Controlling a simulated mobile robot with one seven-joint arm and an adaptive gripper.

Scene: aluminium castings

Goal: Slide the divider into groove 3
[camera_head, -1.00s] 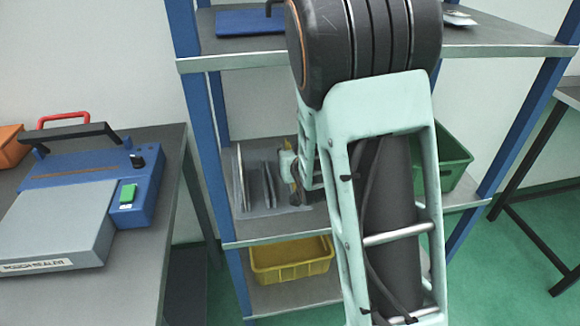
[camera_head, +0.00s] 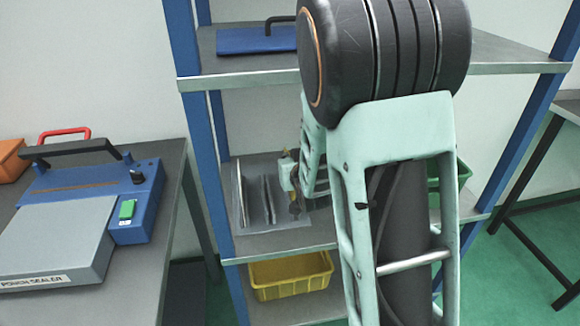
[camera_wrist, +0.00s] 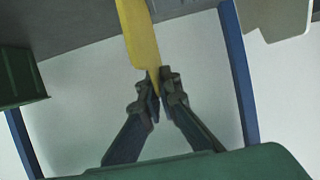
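In the wrist view my gripper (camera_wrist: 157,88) has its fingertips close together on the narrow end of a flat yellow piece (camera_wrist: 140,35), which looks like the divider. In the head view my gripper (camera_head: 294,196) is small and partly hidden by my arm, at the right side of a grey grooved rack (camera_head: 280,219) on the middle shelf. The rack has several upright plates, with a pale one at its left. A bit of yellow (camera_head: 285,151) shows at the gripper. I cannot tell which groove is number 3 or whether the yellow piece touches the rack.
A blue shelving post (camera_head: 205,160) stands left of the rack, with an upper shelf (camera_head: 400,70) above it. A yellow bin (camera_head: 290,276) is below and a green bin (camera_head: 463,176) is at the right, mostly behind my arm. A pouch sealer (camera_head: 60,245) sits on the left table.

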